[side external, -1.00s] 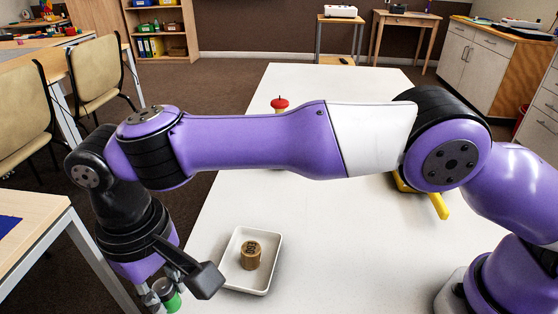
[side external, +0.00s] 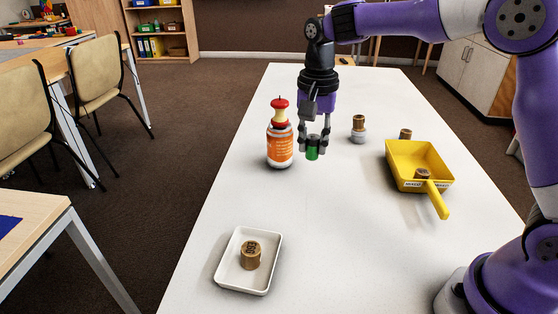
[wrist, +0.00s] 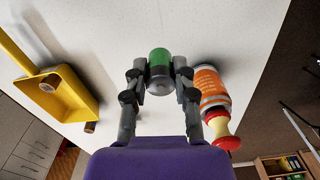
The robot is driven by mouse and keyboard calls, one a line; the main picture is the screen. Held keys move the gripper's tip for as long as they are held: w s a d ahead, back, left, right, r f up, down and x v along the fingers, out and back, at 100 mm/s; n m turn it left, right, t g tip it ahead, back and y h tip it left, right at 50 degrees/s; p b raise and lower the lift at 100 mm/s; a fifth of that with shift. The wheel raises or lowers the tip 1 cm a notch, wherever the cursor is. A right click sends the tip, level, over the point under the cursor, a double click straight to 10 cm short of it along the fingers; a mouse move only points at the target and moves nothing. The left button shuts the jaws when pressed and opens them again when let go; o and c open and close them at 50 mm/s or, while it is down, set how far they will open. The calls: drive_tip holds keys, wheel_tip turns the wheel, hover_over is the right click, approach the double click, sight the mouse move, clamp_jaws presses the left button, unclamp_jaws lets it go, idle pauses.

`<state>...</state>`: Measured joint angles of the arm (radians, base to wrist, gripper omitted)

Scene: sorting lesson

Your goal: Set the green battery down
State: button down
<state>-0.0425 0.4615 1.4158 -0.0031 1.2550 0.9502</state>
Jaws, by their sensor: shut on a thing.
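The green battery (side external: 312,154) is between the fingers of my gripper (side external: 314,143), which is shut on it. In the wrist view the battery (wrist: 159,56) shows a green end and a grey end, with my gripper's fingertips (wrist: 160,76) on either side of it. I hold it over the white table, to the right of the orange-labelled bottle (side external: 280,147). I cannot tell for sure whether its lower end touches the table.
An apple core (side external: 280,114) stands on the bottle. A brass-coloured cylinder (side external: 359,121) sits on a grey one (side external: 358,136). The yellow scoop (side external: 413,158) holds another brass-coloured piece (side external: 422,174); one more (side external: 405,134) stands behind it. The white tray (side external: 235,280) holds a brown cylinder (side external: 250,257). Mid-table is clear.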

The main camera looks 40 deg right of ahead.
drive_tip(key=w+d+f, duration=0.1)
drive_tip(key=d+f, duration=0.1)
drive_tip(key=d, duration=0.2)
drive_tip(key=w+d+f, duration=0.1)
drive_tip(key=d+f, duration=0.1)
drive_tip(key=d, duration=0.2)
drive_tip(key=w+d+f, duration=0.1)
drive_tip(key=d+f, duration=0.2)
drive_tip(key=d, duration=0.1)
drive_tip(key=shift+f, duration=2)
drive_tip(key=shift+f, duration=0.1)
drive_tip(key=c, duration=0.7)
unclamp_jaws()
drive_tip(key=shift+o, duration=0.2)
